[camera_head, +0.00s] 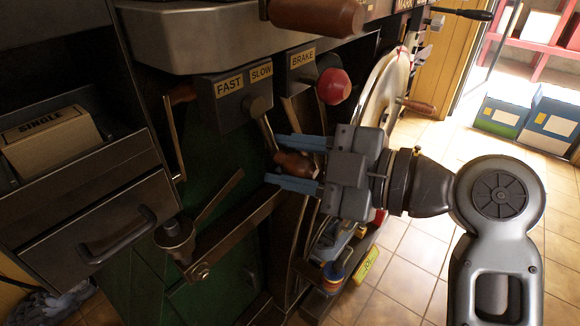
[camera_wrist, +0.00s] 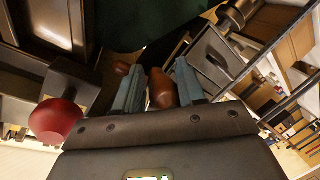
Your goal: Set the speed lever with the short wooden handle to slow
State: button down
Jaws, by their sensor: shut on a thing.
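The speed lever hangs from a dark box labelled FAST and SLOW (camera_head: 243,88). Its metal rod (camera_head: 266,132) runs down and slightly right to a short brown wooden handle (camera_head: 297,164). My gripper (camera_head: 294,163) comes from the right, with its two blue-grey fingers above and below the handle, shut on it. In the wrist view the wooden handle (camera_wrist: 161,90) sits between the two fingers (camera_wrist: 158,88). The lever's rod lies below the SLOW half of the label. Part of the handle is hidden by the fingers and gripper body.
A red brake knob (camera_head: 333,86) sits just above my gripper, under the BRAKE label (camera_head: 302,58). A larger wooden handle (camera_head: 316,15) is overhead. A flywheel (camera_head: 383,95) stands behind the gripper.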

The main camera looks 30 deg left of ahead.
jog(key=shift+s, duration=0.1)
jog(key=c, duration=0.8)
grip_release()
jog(key=shift+d, duration=0.1)
jog(key=d+r, duration=0.1)
jog(key=d, duration=0.6)
jog(key=shift+w+d+r+p, duration=0.15)
jog(key=shift+w+d+p, duration=0.1)
jog(key=shift+w+p, duration=0.2)
